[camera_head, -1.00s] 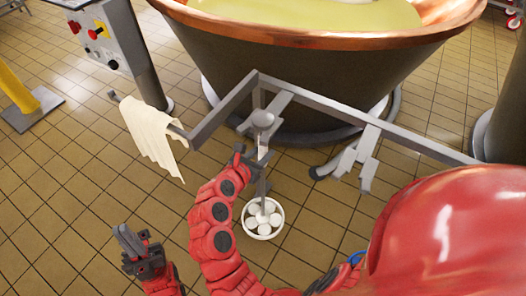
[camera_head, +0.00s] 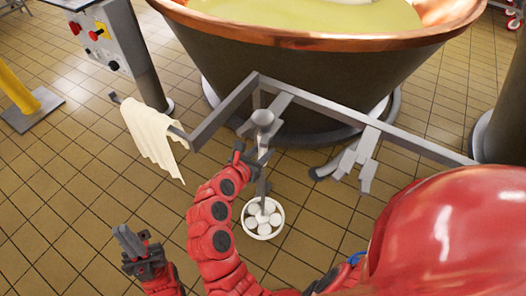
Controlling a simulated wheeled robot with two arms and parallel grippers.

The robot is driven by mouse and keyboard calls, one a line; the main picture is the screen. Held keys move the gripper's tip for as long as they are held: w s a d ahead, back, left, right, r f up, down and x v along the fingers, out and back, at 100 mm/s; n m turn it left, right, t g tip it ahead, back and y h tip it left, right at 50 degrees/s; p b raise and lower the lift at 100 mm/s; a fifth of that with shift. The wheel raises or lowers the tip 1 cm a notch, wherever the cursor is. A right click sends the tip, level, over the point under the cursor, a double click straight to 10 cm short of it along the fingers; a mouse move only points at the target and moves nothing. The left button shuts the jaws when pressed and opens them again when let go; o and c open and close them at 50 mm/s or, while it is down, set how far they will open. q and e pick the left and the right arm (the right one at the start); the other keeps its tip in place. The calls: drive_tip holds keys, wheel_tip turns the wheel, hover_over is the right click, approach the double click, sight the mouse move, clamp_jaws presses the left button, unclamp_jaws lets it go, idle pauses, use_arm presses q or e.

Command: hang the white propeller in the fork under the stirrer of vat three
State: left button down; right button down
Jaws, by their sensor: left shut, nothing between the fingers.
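No white propeller, stirrer or fork can be made out in this view. A large vat (camera_head: 300,75) with a copper rim and pale yellow liquid stands at the top. I cannot tell its number. My left gripper (camera_head: 124,236) is shut and empty over the tiled floor at the lower left, apart from the rail. My right arm reaches up through the middle. Its gripper (camera_head: 247,157) is beside a grey round-topped upright piece at the rail; whether it grips anything is unclear.
A grey rail (camera_head: 330,108) with brackets runs before the vat. A cream cloth (camera_head: 148,135) hangs on its left end. A white bowl (camera_head: 246,222) with several white round pieces lies below. A control box (camera_head: 102,38) and yellow post (camera_head: 18,90) stand left.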

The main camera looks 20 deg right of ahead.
drive_tip(key=shift+r, duration=0.35)
drive_tip(key=shift+s+a+f, duration=0.1)
drive_tip(key=shift+s+a, duration=0.25)
drive_tip(key=shift+a, duration=0.1)
drive_tip(key=shift+s+a+b, duration=0.55)
drive_tip(key=shift+s+a, duration=0.4)
drive_tip(key=shift+a, duration=0.2)
drive_tip(key=shift+s+a+b, duration=0.5)
drive_tip(key=shift+s+a, duration=0.4)
drive_tip(key=shift+a, duration=0.2)
drive_tip(key=shift+a, duration=0.1)
